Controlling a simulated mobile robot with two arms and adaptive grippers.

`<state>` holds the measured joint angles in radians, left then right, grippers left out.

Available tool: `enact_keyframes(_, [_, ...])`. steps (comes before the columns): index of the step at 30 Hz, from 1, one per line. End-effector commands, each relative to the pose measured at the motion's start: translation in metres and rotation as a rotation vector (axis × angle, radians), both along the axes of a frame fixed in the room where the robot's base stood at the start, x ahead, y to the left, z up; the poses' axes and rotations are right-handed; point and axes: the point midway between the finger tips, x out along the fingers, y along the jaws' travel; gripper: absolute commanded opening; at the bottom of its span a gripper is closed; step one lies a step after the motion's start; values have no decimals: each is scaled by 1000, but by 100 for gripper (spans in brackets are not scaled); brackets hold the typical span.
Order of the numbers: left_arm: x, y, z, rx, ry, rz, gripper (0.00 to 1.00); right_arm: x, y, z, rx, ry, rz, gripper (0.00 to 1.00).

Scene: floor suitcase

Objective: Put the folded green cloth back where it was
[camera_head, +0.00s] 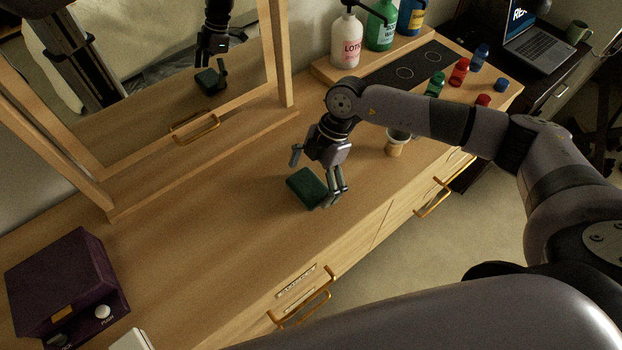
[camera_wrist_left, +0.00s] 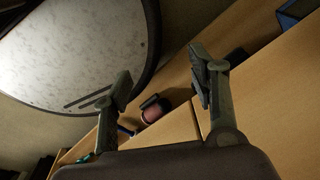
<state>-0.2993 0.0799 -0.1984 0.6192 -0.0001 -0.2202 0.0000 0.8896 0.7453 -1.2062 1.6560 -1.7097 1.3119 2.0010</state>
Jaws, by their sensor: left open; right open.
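The folded green cloth (camera_head: 306,187) is a small dark green block lying on the wooden dresser top (camera_head: 230,225), in the middle of the head view. My right gripper (camera_head: 314,178) is over it with its fingers spread, one at the far left side and the others by the cloth's right edge. Whether a finger touches the cloth I cannot tell. My left gripper (camera_wrist_left: 162,85) shows in the left wrist view, open, with nothing between its fingers. The left gripper is not seen in the head view.
A framed mirror (camera_head: 150,90) stands behind the dresser top. A purple box (camera_head: 65,280) is at the left. A cup (camera_head: 397,143) stands right of my right gripper. Pump bottles (camera_head: 346,40) and small coloured bottles (camera_head: 459,72) stand further back.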

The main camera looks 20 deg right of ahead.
Motion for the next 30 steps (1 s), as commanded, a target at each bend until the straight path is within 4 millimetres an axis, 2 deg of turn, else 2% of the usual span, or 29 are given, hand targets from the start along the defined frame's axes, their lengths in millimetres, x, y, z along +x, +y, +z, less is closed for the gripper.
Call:
enact_keyframes(8, [-1,0,-3,0,1,-1,54,2,-4,10,-1,-2,-2,100])
enact_keyframes(21, [-1,0,-26,-1,1,-2,54,13,-35,90,-1,-4,0,100])
enact_keyframes(25, [-1,0,-29,-1,0,-2,54,15,-41,105,0,-2,-1,100])
enact_keyframes(30, [-1,-1,-29,-1,0,-2,54,15,-43,112,-1,0,0,100])
